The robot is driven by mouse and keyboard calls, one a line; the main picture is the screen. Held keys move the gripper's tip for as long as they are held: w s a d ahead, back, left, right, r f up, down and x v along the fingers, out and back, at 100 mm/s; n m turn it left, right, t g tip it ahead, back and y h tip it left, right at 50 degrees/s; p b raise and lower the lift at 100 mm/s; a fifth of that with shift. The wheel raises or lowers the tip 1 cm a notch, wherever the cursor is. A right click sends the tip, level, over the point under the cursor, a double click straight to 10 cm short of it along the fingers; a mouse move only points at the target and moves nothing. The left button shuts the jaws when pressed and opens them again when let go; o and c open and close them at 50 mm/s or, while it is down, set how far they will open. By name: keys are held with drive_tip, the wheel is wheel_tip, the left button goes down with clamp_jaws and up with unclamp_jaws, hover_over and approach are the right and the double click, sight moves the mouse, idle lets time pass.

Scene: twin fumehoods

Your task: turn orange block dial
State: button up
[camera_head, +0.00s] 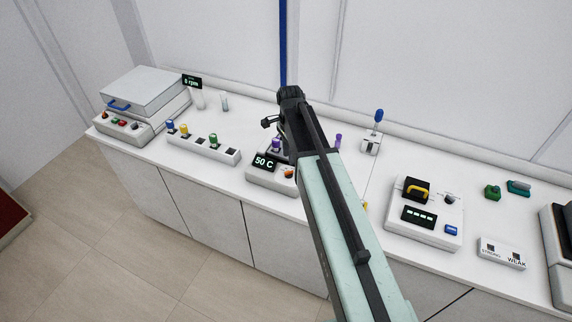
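The block (258,176) is a white unit on the bench in the middle of the camera_head view. Its black display (264,162) reads 50 C. The orange dial (289,174) sits at the right of its front face, close to the left edge of my arm in the picture. A purple-capped tube (276,146) stands at the back of the block. My arm crosses the picture from the lower right and hides what lies behind it. Dark parts of my gripper (269,122) show above and behind the block; its fingertips cannot be made out clearly.
Right are a stand with a blue knob (379,115), a white device (425,213) with a yellow handle, and a labelled box (502,253).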

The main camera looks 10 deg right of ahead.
sight(289, 171)
wheel_tip(289, 171, down, 8)
drive_tip(key=b, duration=0.7)
drive_tip(key=shift+w+b, duration=0.1)
drive_tip(key=shift+b, duration=0.3)
drive_tip(key=shift+r, duration=0.15)
clamp_jaws()
